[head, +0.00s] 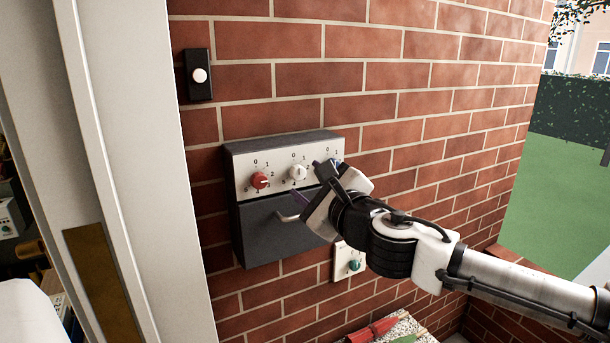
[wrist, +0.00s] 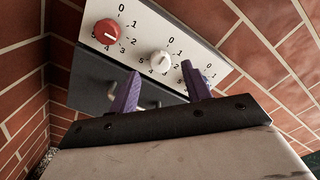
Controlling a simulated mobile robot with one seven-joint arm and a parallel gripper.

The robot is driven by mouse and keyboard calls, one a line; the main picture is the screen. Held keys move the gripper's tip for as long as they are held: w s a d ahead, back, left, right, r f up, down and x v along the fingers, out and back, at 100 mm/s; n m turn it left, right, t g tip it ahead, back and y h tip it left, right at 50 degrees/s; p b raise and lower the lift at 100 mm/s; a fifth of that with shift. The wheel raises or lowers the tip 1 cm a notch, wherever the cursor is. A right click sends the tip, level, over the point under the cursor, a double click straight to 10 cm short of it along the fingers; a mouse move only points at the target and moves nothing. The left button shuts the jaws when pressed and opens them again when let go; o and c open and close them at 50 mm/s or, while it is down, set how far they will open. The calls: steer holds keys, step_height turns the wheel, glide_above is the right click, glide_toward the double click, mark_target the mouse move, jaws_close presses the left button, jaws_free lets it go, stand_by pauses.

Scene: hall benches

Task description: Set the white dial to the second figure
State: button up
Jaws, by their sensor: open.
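The white dial (head: 298,172) is the middle knob on the pale top panel of a dark grey wall box (head: 262,235). Small figures ring it, with 0 at its top. It also shows in the wrist view (wrist: 159,62), where I cannot clearly read which figure it points to. My gripper (wrist: 160,72) is open, with its two purple fingers apart. In that picture the fingertips lie to either side of the white dial, just below it, with nothing held. In the head view my gripper (head: 306,180) covers the right part of the panel.
A red dial (head: 260,180) is left of the white one. A bar handle (head: 288,217) sticks out below. A small plate with a teal knob (head: 354,265) is lower right; a doorbell (head: 199,75) is upper left.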

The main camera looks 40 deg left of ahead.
mark_target(298, 173)
steer(key=shift+x, duration=1.3)
steer(key=c, duration=1)
